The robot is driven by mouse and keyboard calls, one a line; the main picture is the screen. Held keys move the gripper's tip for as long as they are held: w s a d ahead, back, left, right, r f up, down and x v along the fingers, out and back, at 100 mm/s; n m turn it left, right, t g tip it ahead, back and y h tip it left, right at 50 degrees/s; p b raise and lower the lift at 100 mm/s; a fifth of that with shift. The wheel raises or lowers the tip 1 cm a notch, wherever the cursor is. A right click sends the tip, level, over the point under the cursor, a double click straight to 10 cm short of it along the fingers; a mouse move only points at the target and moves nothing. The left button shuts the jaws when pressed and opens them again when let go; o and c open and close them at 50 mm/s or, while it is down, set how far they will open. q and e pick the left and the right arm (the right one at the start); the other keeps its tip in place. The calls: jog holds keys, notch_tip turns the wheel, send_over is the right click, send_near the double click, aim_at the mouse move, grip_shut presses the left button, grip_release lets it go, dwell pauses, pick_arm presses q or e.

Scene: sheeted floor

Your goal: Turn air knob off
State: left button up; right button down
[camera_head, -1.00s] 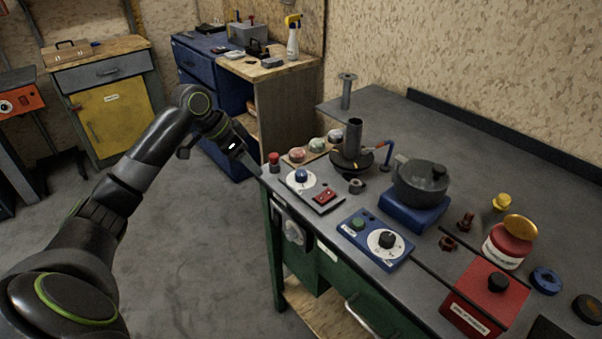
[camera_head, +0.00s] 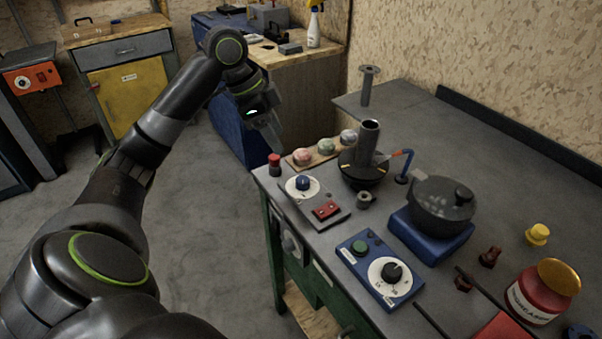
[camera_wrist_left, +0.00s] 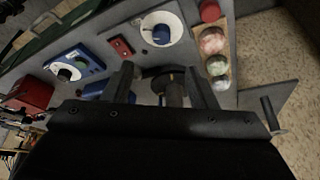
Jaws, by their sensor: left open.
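Two knob panels stand at the bench's front edge; I cannot read which one is labelled air. One is a grey panel with a blue knob (camera_head: 303,183) on a white dial and a red switch (camera_head: 326,210). The other is a blue box with a black knob (camera_head: 392,271) on a white dial and a green button (camera_head: 360,246). In the wrist view the blue knob (camera_wrist_left: 161,33) and black knob (camera_wrist_left: 66,74) both show. My left gripper (camera_head: 272,135) is open and empty, above and behind the grey panel, apart from both knobs. My right gripper is out of view.
A red button (camera_head: 274,161) and a board of several coloured balls (camera_head: 325,147) lie beyond the grey panel. A burner with an upright tube (camera_head: 369,138) and a dark pot (camera_head: 441,203) stand behind the panels. A red jar (camera_head: 540,293) is at right.

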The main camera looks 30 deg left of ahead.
pick_arm(q)
send_near(302, 179)
jog(key=x, duration=0.7)
jog(key=shift+d+f, duration=0.1)
jog(key=shift+f, duration=0.05)
jog(key=shift+w+d+f, duration=0.15)
jog(key=shift+w+f, duration=0.05)
jog(key=shift+f, duration=0.35)
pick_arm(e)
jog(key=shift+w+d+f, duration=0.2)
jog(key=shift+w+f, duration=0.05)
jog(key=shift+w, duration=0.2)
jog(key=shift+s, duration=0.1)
pick_arm(q)
jog(key=shift+c, duration=0.3)
jog(key=c, duration=0.9)
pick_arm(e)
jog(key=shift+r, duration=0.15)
